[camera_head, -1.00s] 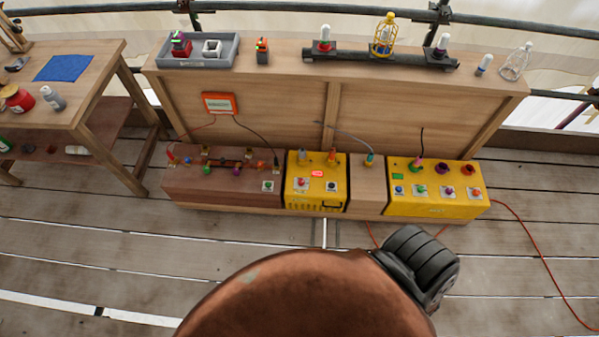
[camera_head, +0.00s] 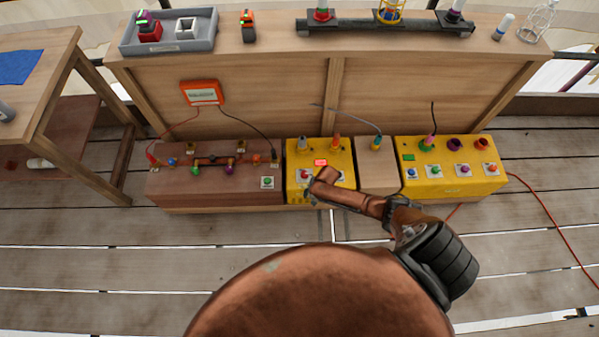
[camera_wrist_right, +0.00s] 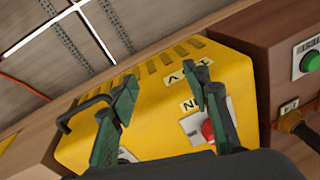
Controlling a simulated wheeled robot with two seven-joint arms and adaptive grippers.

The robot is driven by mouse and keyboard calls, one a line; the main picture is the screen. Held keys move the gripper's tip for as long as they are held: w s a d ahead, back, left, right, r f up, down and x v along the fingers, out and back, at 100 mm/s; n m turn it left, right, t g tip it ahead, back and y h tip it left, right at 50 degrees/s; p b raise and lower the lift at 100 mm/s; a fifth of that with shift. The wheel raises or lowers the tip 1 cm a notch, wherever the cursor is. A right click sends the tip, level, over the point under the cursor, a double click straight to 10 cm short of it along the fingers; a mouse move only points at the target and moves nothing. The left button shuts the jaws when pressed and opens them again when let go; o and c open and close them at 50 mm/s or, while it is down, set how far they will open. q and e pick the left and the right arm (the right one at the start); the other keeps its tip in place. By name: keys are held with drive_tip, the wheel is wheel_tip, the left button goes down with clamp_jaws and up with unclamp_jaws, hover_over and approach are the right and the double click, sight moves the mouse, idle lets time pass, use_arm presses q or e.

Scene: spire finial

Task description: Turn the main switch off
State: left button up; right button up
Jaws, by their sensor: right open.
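The yellow switch box (camera_head: 345,160) stands in the middle of the low bench, with a lit red display (camera_head: 321,163) on top. A red switch knob (camera_head: 304,174), likely the main switch, sits on its left part. The knob also shows in the right wrist view (camera_wrist_right: 208,130), partly behind a finger, so its setting cannot be told. My right gripper (camera_wrist_right: 161,77) is open and empty above this box, its right finger close to the knob; I cannot tell if they touch. In the head view my right arm covers part of the box. My left gripper is not in view.
A brown panel (camera_head: 215,189) with a green button adjoins the box on the left. Another yellow box (camera_head: 450,185) with several knobs stands to the right. A black handle (camera_wrist_right: 80,110) juts from the middle box near the left finger. Cables rise behind the boxes.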

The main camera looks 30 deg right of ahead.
sight(305, 173)
drive_tip(key=w+r+m+b, duration=0.1)
drive_tip(key=w, duration=0.1)
drive_tip(key=w+a+r+m+b, duration=0.1)
drive_tip(key=w, duration=0.1)
drive_tip(key=w+r+m+g+b, duration=0.1)
drive_tip(key=w, duration=0.1)
drive_tip(key=shift+w+a+r, duration=0.35)
drive_tip(key=shift+a, duration=0.05)
drive_tip(key=w+d+r+m, duration=0.1)
drive_tip(key=r, duration=0.1)
drive_tip(key=w+d+r+m+g+b, duration=0.1)
drive_tip(key=w+r+m, duration=0.1)
drive_tip(key=w+d+r+m+b, duration=0.1)
drive_tip(key=w+d+r, duration=0.1)
drive_tip(key=shift+r+m+h, duration=0.2)
drive_tip(key=shift+m+h, duration=0.2)
drive_tip(key=shift+d+r+b, duration=0.1)
drive_tip(key=shift+d+b, duration=0.05)
drive_tip(key=shift+b, duration=0.15)
wheel_tip(305, 173, down, 7)
drive_tip(key=b, duration=0.3)
drive_tip(key=shift+s+b, duration=0.1)
drive_tip(key=shift+b, duration=0.2)
drive_tip(key=shift+f, duration=0.3)
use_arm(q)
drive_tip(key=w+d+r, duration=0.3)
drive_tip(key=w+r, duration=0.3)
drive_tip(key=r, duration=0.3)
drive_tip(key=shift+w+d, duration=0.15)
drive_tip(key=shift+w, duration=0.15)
